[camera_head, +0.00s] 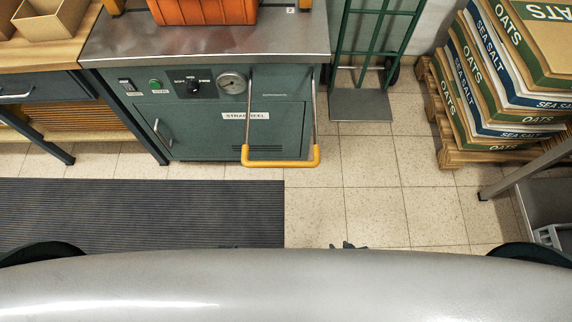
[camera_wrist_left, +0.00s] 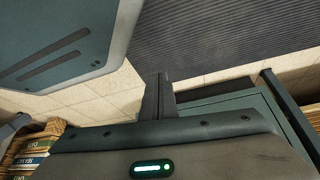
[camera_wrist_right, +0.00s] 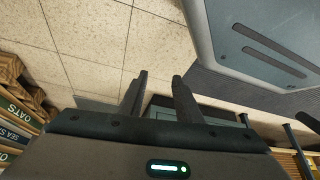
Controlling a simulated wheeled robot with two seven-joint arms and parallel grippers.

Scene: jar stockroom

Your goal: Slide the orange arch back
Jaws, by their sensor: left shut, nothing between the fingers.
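Two short orange uprights (camera_head: 114,6) stand at the back of the steel worktop (camera_head: 150,40) and look like the feet of the orange arch; the top edge of the head view cuts off the rest. A U-shaped bar with grey legs and an orange crosspiece (camera_head: 281,162) projects from the bench front. My left gripper (camera_wrist_left: 158,80) is shut and empty. Its tip barely shows in the head view (camera_head: 228,247). My right gripper (camera_wrist_right: 160,78) is open and empty, its tip just visible in the head view (camera_head: 348,245). Both are well short of the bench.
An orange crate (camera_head: 203,11) sits on the worktop. The green cabinet (camera_head: 210,130) below carries a gauge and knob. A dark ribbed mat (camera_head: 140,210) lies in front. A green hand truck (camera_head: 362,100) and a pallet (camera_head: 480,157) of boxes stand right. Tiled floor between is clear.

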